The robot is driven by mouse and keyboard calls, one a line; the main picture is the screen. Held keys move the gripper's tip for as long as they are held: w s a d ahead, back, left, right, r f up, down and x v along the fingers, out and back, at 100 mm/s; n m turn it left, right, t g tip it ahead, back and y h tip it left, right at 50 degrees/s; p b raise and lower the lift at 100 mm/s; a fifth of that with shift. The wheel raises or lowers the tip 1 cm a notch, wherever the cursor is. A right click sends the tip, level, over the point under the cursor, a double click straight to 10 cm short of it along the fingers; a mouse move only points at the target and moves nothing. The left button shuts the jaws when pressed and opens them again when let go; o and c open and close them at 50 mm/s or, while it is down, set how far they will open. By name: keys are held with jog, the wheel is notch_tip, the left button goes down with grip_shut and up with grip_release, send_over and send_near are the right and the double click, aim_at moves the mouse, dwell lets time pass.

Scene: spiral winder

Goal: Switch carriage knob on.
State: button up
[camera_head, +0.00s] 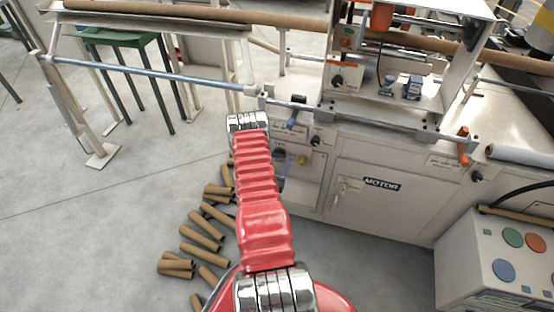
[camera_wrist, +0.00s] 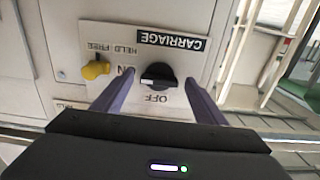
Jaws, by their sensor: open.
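The carriage knob (camera_wrist: 158,75) is a black rotary knob on a pale panel, below the upside-down CARRIAGE label (camera_wrist: 171,41) in the wrist view. ON is printed to its left, partly covered by a finger, and OFF below it. I cannot tell which mark the knob points at. My gripper (camera_wrist: 159,77) is open, with one purple finger to each side of the knob in the picture. Contact cannot be made out. In the head view, my red arm hides much of the gripper, in front of the winder's front panel.
A yellow knob (camera_wrist: 95,70) marked HELD and FREE sits left of the carriage knob in the wrist view. The white MOTOR door (camera_head: 370,205) is to the right in the head view. Several cardboard tubes (camera_head: 200,237) lie on the floor. A control box (camera_head: 500,260) stands at the right.

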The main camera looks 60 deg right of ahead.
jog(key=s+a, duration=0.2)
jog(key=a, duration=1.1)
jog(key=shift+a, duration=0.2)
